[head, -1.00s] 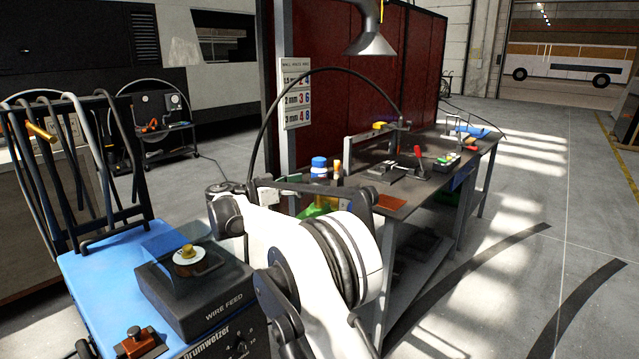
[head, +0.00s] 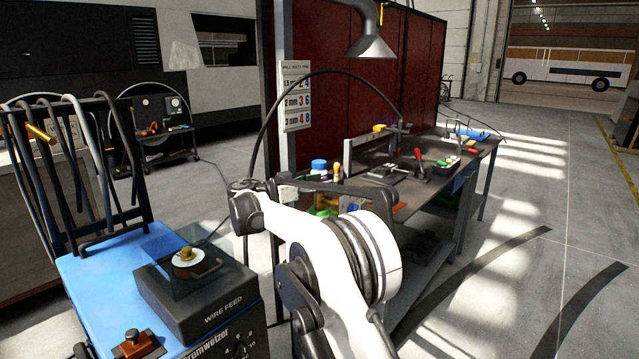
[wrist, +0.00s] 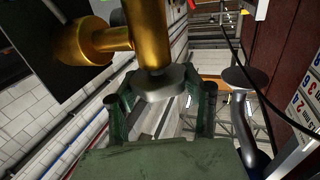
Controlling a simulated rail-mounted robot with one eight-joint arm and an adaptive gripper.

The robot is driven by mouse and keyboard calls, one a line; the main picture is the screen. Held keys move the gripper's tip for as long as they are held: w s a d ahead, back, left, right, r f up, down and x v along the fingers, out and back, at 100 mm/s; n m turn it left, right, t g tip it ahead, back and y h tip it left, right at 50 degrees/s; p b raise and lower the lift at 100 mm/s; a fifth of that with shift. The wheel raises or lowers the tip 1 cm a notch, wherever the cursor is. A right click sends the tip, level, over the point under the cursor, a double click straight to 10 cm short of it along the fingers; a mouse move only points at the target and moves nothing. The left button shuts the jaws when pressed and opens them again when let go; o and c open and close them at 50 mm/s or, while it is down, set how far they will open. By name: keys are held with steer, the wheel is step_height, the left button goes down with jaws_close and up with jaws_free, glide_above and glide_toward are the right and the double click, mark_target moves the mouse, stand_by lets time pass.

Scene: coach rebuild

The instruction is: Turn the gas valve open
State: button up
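In the wrist view a brass valve body (wrist: 148,35) with a thick side outlet (wrist: 82,43) fills the upper left. A grey round knob (wrist: 160,84) sits at its lower end. My gripper (wrist: 160,92) has dark green fingers, parted, one on each side of the knob. Whether either finger touches the knob is not clear. In the head view my white arm reaches back to the left past the welding cart, and I cannot make out the gripper or the valve there.
The blue welding cart (head: 90,285) with its wire feed box (head: 195,300) stands at the left. A workbench (head: 420,190) with tools is behind my arm. A hose arcs past the sign (head: 296,95).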

steer(key=c, duration=0.4)
steer(key=shift+n+t+y, duration=0.3)
steer(key=shift+t, duration=0.1)
steer(key=n+t+y, duration=0.3)
steer(key=t+y, duration=0.1)
steer(key=shift+d+n+b, duration=0.1)
steer(key=shift+n+b, duration=0.2)
steer(key=n+t+y, duration=0.1)
steer(key=n+y, duration=0.1)
steer(key=y, duration=0.1)
steer(key=n+t+y, duration=0.1)
steer(key=n+y, duration=0.1)
steer(key=y, duration=0.1)
steer(key=shift+t, duration=0.4)
steer(key=shift+n+y, duration=2)
steer(key=shift+y, duration=1)
steer(key=o, duration=1.2)
